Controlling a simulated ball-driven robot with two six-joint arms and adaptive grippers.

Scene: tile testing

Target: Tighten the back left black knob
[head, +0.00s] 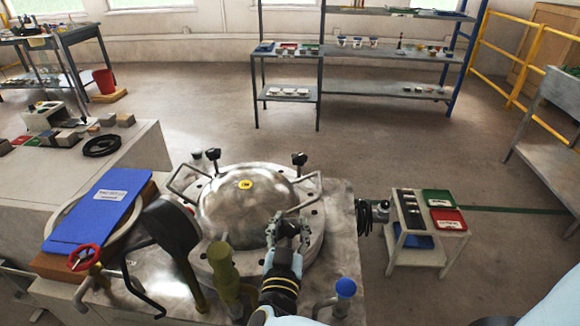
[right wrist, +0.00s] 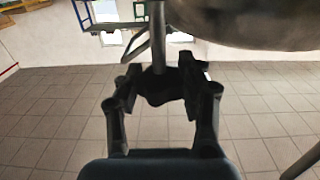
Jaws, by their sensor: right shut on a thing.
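A dome-shaped metal lid (head: 235,207) with a yellow sticker sits on a round flange on the metal bench. The back left black knob (head: 213,155) stands on its rod at the lid's far left edge, with no gripper near it. Another black knob (head: 299,159) stands at the back right. My right gripper (head: 290,229) is at the front right of the lid. In the right wrist view its fingers are shut on a black knob (right wrist: 160,86) on a metal rod. That knob is mostly hidden by the fingers in the head view. My left gripper is not in view.
Bent metal handles (head: 190,181) rise at the lid's sides. A large black-headed part (head: 172,222), an olive fitting (head: 223,265) and a blue-capped post (head: 345,288) stand at the bench front. A blue folder (head: 98,212) lies left. A small cart (head: 414,250) stands right.

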